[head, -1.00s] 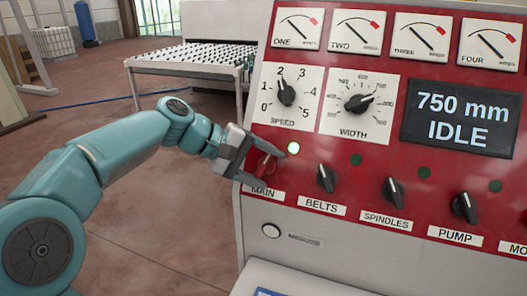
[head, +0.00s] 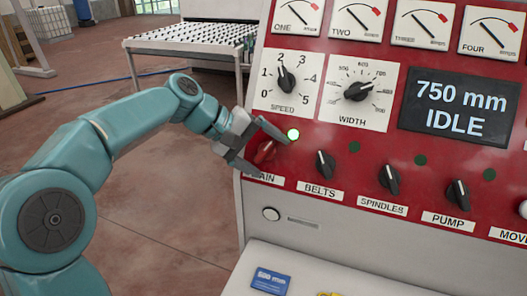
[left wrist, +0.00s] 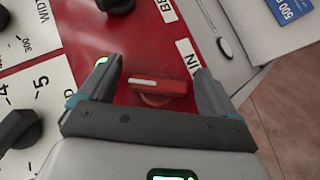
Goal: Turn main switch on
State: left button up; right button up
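The main switch is a red knob (head: 265,152) at the lower left of the red control panel, above its partly covered MAIN label (head: 264,178). A round lamp (head: 293,134) just up and right of it glows green. My left gripper (head: 271,157) is at the knob, with one finger above it and one below. In the left wrist view the red knob (left wrist: 158,90) lies between the spread fingers of the left gripper (left wrist: 157,85), with a visible gap on each side. The gripper is open and holds nothing. My right gripper is not in view.
Black knobs for belts (head: 325,164), spindles (head: 389,179) and pump (head: 458,194) lie to the right. The speed (head: 285,80) and width (head: 358,90) dials are above. The display (head: 459,107) reads 750 mm IDLE. A blue card (head: 271,281) lies on the ledge below.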

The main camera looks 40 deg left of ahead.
pick_arm(q)
jog(key=v, duration=1.6)
jog(key=shift+r, duration=0.2)
jog(key=shift+s+a, duration=0.1)
jog(key=shift+a, duration=0.05)
